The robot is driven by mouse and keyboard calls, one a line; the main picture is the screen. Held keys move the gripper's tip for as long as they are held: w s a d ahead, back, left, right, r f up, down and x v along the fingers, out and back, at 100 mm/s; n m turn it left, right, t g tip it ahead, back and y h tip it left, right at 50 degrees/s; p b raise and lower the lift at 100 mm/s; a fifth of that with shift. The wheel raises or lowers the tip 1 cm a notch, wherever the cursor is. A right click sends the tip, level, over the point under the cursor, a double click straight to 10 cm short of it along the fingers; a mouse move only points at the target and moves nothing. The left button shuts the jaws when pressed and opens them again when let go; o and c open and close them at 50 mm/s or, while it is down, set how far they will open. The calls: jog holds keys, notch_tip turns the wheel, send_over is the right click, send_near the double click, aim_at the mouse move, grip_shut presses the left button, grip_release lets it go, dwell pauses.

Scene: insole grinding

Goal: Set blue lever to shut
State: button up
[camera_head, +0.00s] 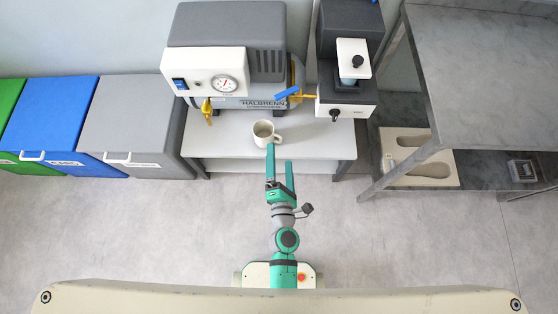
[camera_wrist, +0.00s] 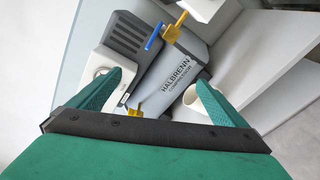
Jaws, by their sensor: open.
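The blue lever (camera_head: 288,94) is on the right side of the Halbrenn compressor (camera_head: 262,103), by a yellow fitting (camera_head: 308,96). In the head view it lies slanted, its right end higher. The blue lever also shows in the wrist view (camera_wrist: 154,36), beside the yellow fitting (camera_wrist: 173,29). My gripper (camera_head: 279,154) is open and empty, in front of the table and well short of the lever. In the wrist view its two green fingers (camera_wrist: 160,98) are spread wide. The right finger overlaps part of the mug in that view.
A mug (camera_head: 264,133) stands on the table (camera_head: 226,143) close ahead of my fingertips. A yellow valve (camera_head: 207,111) hangs at the compressor's left. A black and white machine (camera_head: 346,101) stands right of the lever. A metal shelf (camera_head: 480,60) is at the right, bins at the left.

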jog(key=s+m, duration=0.2)
jog(key=s+r+m, duration=0.1)
jog(key=s+m, duration=0.1)
jog(key=shift+s+a, duration=0.2)
jog(key=shift+s, duration=0.15)
jog(key=shift+d, duration=0.2)
